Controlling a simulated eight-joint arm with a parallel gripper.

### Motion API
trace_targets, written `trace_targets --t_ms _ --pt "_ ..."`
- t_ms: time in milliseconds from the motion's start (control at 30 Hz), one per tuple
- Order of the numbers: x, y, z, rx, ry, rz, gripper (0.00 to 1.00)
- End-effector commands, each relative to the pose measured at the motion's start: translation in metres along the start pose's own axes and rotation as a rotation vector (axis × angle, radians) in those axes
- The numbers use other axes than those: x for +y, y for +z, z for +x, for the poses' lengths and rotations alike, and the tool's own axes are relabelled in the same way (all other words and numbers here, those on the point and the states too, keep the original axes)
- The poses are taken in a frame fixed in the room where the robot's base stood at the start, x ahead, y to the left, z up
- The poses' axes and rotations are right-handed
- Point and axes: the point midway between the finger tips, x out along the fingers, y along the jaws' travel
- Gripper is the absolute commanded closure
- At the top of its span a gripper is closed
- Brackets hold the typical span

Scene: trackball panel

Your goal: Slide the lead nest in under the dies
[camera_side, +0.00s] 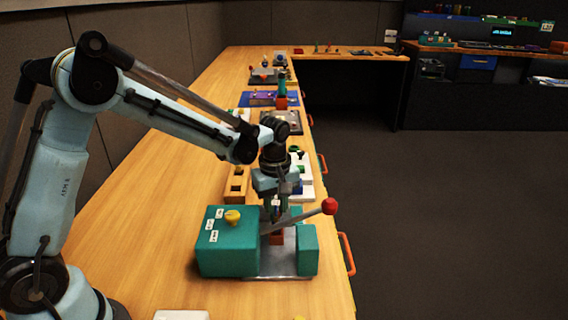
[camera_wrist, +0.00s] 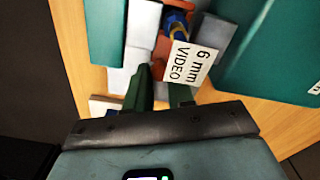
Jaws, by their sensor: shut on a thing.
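The lead nest is an orange-red block, low in the press beneath my gripper in the side view (camera_side: 277,238). In the wrist view the nest (camera_wrist: 160,48) runs forward from between my two dark green fingers, which are shut on it. A blue lead with a gold end (camera_wrist: 177,27) sits in the nest, with a white "6 mm VIDEO" tag (camera_wrist: 190,64) hanging across it. My gripper (camera_side: 277,226) also shows in the wrist view (camera_wrist: 160,92). The dies are not clear in either view; the lever and my wrist cover that area.
The green press body (camera_side: 228,248) with a yellow knob stands left of the nest, and a smaller green block (camera_side: 307,250) stands right. A lever with a red ball (camera_side: 329,206) crosses close to my gripper. The bench (camera_side: 165,215) is clear at left.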

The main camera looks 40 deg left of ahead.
Motion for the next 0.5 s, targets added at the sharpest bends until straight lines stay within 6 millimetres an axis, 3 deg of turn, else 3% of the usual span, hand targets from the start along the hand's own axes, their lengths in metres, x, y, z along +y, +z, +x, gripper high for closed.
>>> trace_targets --t_ms 133,167,200,500 --pt "-0.0017 0.0063 -0.0008 -0.016 -0.010 0.007 1.00" --pt "-0.0017 0.0064 -0.0008 -0.016 -0.009 0.008 0.73" --pt "-0.0019 0.0061 -0.0008 -0.016 -0.010 0.007 0.67" --pt "-0.0013 0.0038 -0.0013 -0.011 -0.007 0.005 0.67"
